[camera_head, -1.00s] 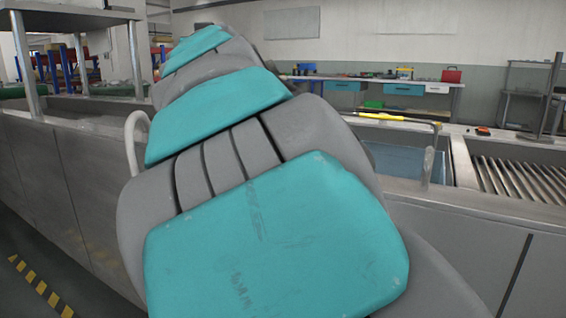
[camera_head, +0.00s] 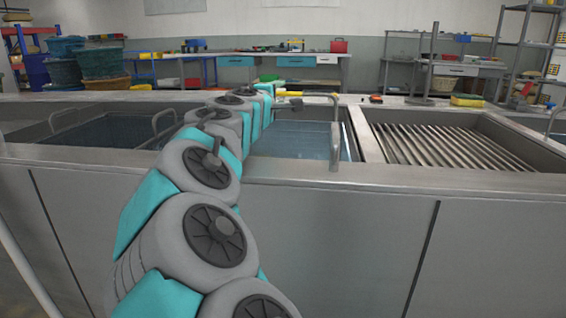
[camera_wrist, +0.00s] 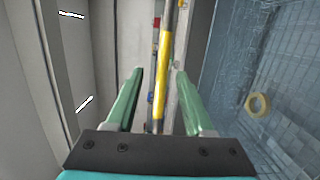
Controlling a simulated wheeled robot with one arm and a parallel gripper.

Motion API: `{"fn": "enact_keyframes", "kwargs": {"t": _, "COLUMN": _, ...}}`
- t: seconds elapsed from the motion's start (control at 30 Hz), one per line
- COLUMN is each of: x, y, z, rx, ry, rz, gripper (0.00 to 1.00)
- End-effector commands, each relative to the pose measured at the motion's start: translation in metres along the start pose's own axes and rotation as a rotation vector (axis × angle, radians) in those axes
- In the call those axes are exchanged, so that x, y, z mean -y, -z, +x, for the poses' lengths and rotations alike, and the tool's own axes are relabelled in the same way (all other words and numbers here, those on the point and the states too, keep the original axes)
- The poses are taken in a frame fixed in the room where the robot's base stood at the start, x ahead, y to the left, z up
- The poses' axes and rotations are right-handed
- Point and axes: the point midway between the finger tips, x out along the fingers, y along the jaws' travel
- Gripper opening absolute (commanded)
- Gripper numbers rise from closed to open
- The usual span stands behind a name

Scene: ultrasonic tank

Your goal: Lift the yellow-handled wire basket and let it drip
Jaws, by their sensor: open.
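The yellow handle (camera_wrist: 164,75) of the basket runs lengthwise between my gripper's two green fingers in the wrist view. My gripper (camera_wrist: 160,74) is open, and a gap shows on both sides of the handle. In the head view the yellow handle (camera_head: 291,94) shows at the tank's back edge, with my gripper (camera_head: 290,104) right by it, small and partly hidden by my arm. The basket's mesh is hard to make out; a blue-tinted grid (camera_wrist: 235,75) lies right of the handle in the wrist view. A metal upright (camera_head: 335,135) stands at the tank's right.
The water-filled tank (camera_head: 310,156) lies beyond the steel front rim. A ribbed draining rack (camera_head: 440,145) is to its right, another basin with a handled basket (camera_head: 110,130) to its left. A yellow ring (camera_wrist: 257,104) lies over the grid. A yellow sponge (camera_head: 467,100) sits behind.

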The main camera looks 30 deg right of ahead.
Motion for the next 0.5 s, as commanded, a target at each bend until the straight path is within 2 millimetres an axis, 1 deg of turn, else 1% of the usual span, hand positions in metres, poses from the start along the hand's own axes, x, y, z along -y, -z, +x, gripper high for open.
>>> {"fn": "enact_keyframes", "kwargs": {"t": 0.03, "x": 0.001, "y": -0.001, "z": 0.006, "rx": 0.001, "ry": 0.001, "rz": 0.002, "gripper": 0.52}}
{"fn": "enact_keyframes", "kwargs": {"t": 0.27, "x": 0.001, "y": 0.002, "z": 0.02, "rx": 0.001, "ry": 0.0, "rz": 0.004, "gripper": 0.52}}
{"fn": "enact_keyframes", "kwargs": {"t": 0.43, "x": 0.005, "y": 0.008, "z": 0.041, "rx": 0.0, "ry": 0.002, "rz": 0.005, "gripper": 0.52}}
{"fn": "enact_keyframes", "kwargs": {"t": 0.5, "x": 0.004, "y": 0.007, "z": 0.051, "rx": 0.002, "ry": 0.003, "rz": 0.006, "gripper": 0.52}}
